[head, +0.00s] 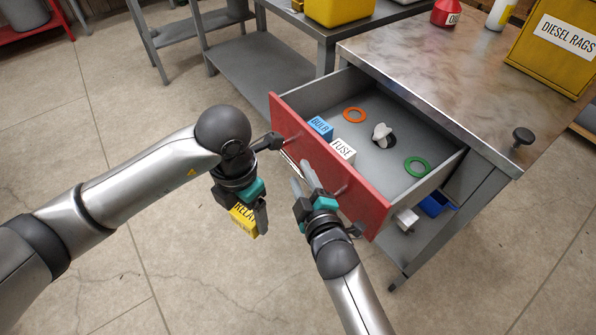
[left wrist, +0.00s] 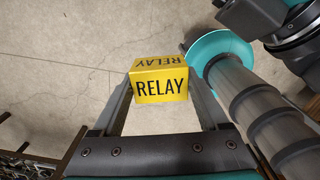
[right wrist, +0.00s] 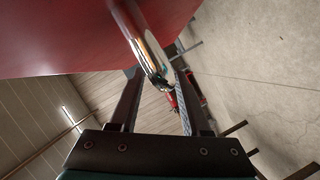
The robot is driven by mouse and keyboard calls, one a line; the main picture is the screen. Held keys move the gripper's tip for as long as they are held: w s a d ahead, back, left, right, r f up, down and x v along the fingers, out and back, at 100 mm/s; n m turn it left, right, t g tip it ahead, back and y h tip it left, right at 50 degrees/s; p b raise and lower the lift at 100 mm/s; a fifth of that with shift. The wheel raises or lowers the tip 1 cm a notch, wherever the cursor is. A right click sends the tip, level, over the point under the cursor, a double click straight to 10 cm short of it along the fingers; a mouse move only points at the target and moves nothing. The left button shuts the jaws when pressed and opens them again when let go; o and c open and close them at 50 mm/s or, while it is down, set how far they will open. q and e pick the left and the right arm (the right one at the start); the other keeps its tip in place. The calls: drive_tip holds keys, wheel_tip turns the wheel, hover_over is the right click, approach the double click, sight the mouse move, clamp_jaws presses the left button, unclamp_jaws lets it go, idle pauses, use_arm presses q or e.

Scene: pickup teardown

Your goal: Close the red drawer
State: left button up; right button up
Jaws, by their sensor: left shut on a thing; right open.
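The red drawer (head: 328,163) stands pulled out of the metal workbench, its red front towards me. A shiny bar handle (right wrist: 146,45) runs along the front. My right gripper (head: 303,179) is open at this front; in the right wrist view the handle passes into the space between its fingertips, and I cannot tell whether they touch. My left gripper (head: 247,222) is shut on a yellow RELAY box (left wrist: 158,86), held clear of the drawer, in front of it and to the left.
The drawer holds a blue BULB box (head: 320,128), a white FUSE box (head: 343,150), an orange ring (head: 354,115), a green ring (head: 417,166) and a white object (head: 382,132). A blue bin (head: 436,204) sits below. Floor is free at left.

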drive_tip(key=shift+b+x, duration=0.35)
drive_tip(key=shift+x, duration=1.1)
drive_tip(key=shift+c, duration=0.4)
clamp_jaws()
